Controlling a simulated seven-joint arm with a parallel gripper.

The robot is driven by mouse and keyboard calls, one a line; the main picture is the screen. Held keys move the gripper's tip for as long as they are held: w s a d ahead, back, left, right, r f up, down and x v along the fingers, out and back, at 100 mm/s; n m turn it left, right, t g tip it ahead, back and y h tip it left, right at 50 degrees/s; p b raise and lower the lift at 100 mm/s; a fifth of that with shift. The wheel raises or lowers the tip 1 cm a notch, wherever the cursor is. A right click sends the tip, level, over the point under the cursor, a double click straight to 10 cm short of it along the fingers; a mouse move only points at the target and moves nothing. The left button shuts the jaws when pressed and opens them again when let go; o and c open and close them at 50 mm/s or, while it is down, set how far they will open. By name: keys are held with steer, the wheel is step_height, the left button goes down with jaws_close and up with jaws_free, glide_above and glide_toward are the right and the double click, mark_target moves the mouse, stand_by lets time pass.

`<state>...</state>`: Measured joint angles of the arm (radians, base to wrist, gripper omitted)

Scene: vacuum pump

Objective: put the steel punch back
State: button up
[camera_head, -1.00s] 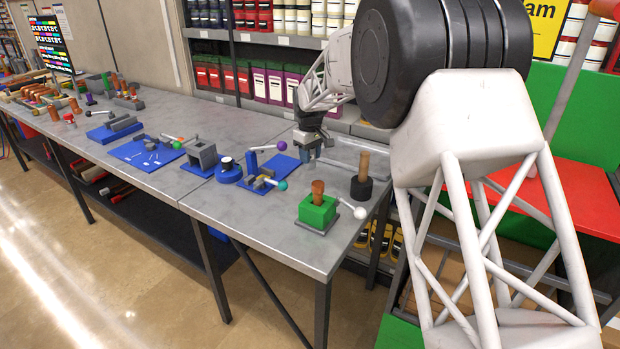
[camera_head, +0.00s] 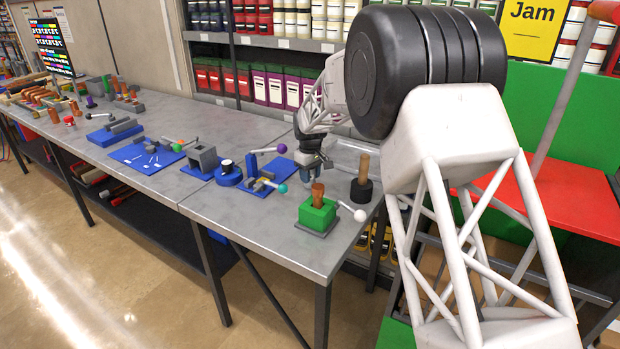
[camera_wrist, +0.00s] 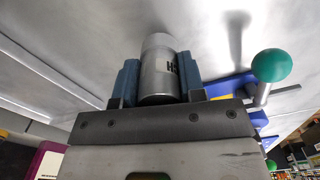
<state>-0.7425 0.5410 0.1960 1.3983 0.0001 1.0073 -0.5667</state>
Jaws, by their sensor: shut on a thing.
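The steel punch (camera_wrist: 158,68) is a plain grey metal cylinder with dark lettering on its side, in the wrist view. My gripper (camera_wrist: 158,85) is shut on it, with one blue finger on each side. In the head view my gripper (camera_head: 313,178) is over the right-hand table, right of the blue plate and behind the green block. The punch is hard to make out there, and its far end is not clearly seen. I cannot tell its exact height above the table.
A blue plate (camera_head: 253,191) with purple-knobbed and teal-knobbed (camera_head: 282,188) levers lies left of my gripper. A green block (camera_head: 317,212) with a brown handle stands in front. A black-based wooden handle (camera_head: 361,188) stands to the right. Bare tabletop (camera_head: 230,220) lies at the front left.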

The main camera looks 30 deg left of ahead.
steer(key=shift+f, duration=0.6)
steer(key=shift+f, duration=0.1)
steer(key=o, duration=1)
steer(key=shift+o, duration=0.2)
step_height(320, 180, up, 12)
steer(key=shift+r, duration=0.1)
stand_by(0.6)
